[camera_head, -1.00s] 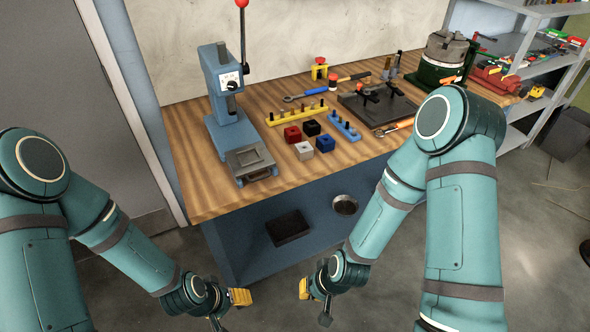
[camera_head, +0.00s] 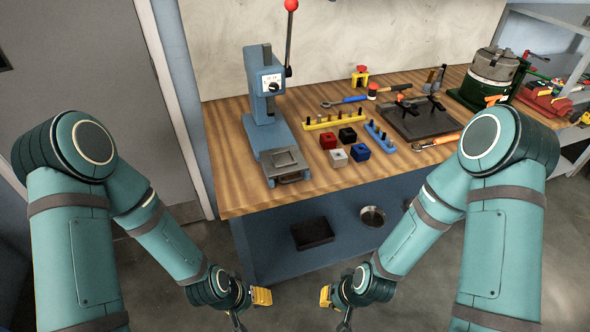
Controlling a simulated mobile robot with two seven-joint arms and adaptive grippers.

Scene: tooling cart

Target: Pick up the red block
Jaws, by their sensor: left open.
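The red block (camera_head: 327,140) sits on the wooden workbench (camera_head: 228,180), in a small cluster with a black block (camera_head: 347,135), a white block (camera_head: 338,157) and a blue block (camera_head: 360,152). My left gripper (camera_head: 262,297) is open and empty, low in front of the bench and well below its top. My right gripper (camera_head: 325,296) is also low in front of the bench, apart from every block. Its fingers are seen edge-on, so I cannot tell whether they are open.
A blue press (camera_head: 268,100) with a red-knobbed lever stands left of the blocks. A yellow peg rack (camera_head: 333,120) is behind them and a blue peg rack (camera_head: 379,137) is to the right. A dark fixture plate (camera_head: 420,122) lies further right.

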